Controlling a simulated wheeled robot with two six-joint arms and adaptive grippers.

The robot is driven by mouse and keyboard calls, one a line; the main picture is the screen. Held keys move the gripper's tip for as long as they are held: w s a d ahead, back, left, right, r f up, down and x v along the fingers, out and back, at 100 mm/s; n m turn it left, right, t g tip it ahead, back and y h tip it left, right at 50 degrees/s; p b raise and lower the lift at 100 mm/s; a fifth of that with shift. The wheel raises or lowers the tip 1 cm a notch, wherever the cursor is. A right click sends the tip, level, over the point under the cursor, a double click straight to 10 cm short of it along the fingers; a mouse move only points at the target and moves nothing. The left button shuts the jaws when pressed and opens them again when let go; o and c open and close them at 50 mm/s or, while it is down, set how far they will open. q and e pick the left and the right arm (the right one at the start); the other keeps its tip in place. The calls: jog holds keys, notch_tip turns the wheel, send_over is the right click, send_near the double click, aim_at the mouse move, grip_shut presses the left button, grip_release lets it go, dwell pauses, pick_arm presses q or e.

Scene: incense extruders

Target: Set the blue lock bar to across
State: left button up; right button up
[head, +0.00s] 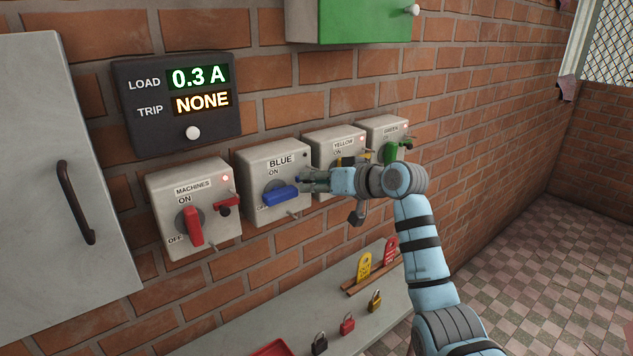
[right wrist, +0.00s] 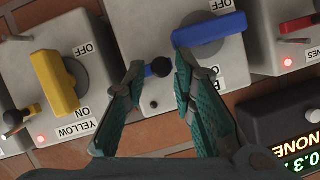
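The blue switch box (head: 262,158) hangs on the brick wall, with its blue handle (head: 282,196) turned sideways; the handle also shows in the right wrist view (right wrist: 210,33). My right gripper (head: 312,182) is at this knob. In the right wrist view its two green-grey fingers (right wrist: 160,68) stand apart, one on each side of the knob. I cannot tell whether either finger touches it. My left gripper is out of view.
The machines box (head: 182,238) is left of the blue box. The yellow box (head: 325,142) and green box (head: 382,126) are close on the right. A load display (head: 190,143) hangs above. A shelf (head: 275,318) below carries padlocks and tags.

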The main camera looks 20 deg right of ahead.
jog(key=shift+a, duration=0.1)
grip_shut()
jog(key=shift+a, duration=0.1)
jog(key=a+p, duration=0.1)
jog(key=s+a+p, duration=0.1)
jog(key=a, duration=0.1)
jog(key=shift+s, duration=0.1)
jog(key=shift+d, duration=0.15)
